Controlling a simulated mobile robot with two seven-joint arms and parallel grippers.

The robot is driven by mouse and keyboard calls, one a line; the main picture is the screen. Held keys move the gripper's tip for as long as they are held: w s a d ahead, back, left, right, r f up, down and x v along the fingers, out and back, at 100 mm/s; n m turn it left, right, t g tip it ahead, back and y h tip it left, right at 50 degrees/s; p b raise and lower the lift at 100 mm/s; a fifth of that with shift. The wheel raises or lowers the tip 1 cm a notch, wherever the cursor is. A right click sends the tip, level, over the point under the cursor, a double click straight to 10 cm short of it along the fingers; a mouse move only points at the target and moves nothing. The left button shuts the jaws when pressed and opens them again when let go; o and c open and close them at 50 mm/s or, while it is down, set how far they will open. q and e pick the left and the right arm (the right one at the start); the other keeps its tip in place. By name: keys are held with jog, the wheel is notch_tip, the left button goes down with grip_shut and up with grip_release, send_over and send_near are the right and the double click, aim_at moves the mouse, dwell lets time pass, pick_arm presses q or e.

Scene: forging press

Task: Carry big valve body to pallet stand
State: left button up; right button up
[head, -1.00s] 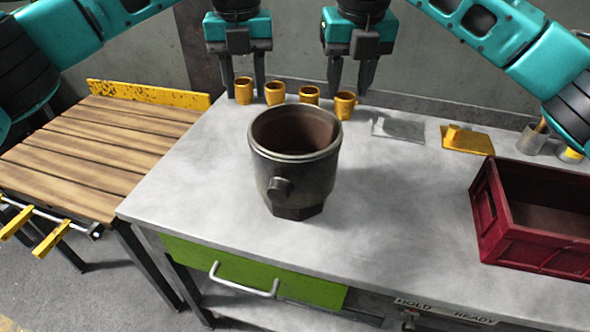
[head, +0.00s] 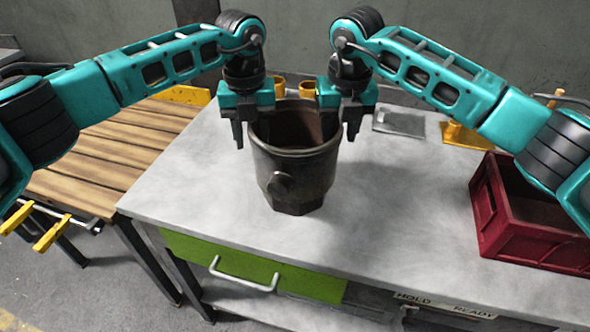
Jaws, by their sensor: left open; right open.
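The big valve body (head: 293,172), a dark metal pot shape with a round open top, a side boss and a hexagonal foot, stands upright on the grey workbench. My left gripper (head: 246,138) is open at the left side of its rim. My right gripper (head: 342,130) is open at the right side of its rim. I cannot tell whether the fingers touch the rim. The pallet stand (head: 105,155), with a wooden slatted top and a yellow back edge, stands left of the bench.
The workbench (head: 400,200) has a green drawer (head: 250,268) in front. A red crate (head: 535,247) is at the right. A grey plate (head: 398,124) and a yellow holder (head: 465,136) lie at the back. Orange cups (head: 307,89) stand behind the valve body, partly hidden. Yellow clamps (head: 52,234) show at lower left.

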pick_arm(q)
jog(key=shift+f, duration=0.35)
pick_arm(e)
jog(key=shift+f, duration=0.4)
pick_arm(q)
grip_shut()
pick_arm(e)
grip_shut()
dwell(0.6)
pick_arm(q)
jog(key=shift+w+r, duration=0.2)
jog(key=shift+r, duration=0.15)
pick_arm(e)
jog(key=shift+w+r, duration=0.2)
jog(key=shift+r, duration=0.2)
